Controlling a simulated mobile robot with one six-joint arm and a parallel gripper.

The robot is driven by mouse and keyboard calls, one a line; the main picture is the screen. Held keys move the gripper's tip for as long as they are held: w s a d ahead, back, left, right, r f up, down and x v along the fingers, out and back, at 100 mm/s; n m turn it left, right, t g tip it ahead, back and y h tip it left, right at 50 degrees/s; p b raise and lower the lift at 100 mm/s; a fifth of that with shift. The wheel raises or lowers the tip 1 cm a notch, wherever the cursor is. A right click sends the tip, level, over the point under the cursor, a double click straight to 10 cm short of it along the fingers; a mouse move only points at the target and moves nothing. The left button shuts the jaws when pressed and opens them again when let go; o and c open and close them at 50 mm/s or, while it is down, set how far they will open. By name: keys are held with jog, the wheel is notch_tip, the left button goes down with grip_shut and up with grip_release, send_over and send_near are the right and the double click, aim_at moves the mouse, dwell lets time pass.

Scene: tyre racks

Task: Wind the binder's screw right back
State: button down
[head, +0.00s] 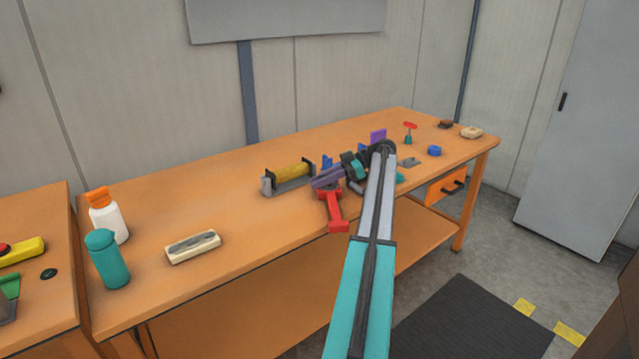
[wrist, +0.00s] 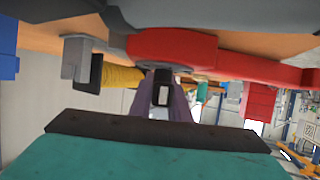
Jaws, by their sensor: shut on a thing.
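The binder shows a yellow barrel (head: 290,172) in a grey and black holder on the workbench; the barrel also shows in the wrist view (wrist: 122,77). A red handle (head: 334,210) is at its right end, angled toward the bench's front edge. In the wrist view the red handle (wrist: 215,55) has a rounded hub and an arm running right. My gripper (head: 322,182), with purple fingers, is at the hub and shut on the red handle. The fingertips (wrist: 162,75) meet a dark block with a pale face below the hub. The screw itself I cannot make out.
A pale block (head: 193,247), a teal bottle (head: 108,259) and a white bottle (head: 107,215) stand on the bench's left part. Bare bench top lies between the pale block and the binder.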

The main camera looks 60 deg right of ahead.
jog(key=c, duration=1.6)
grip_release()
jog(key=o, duration=0.4)
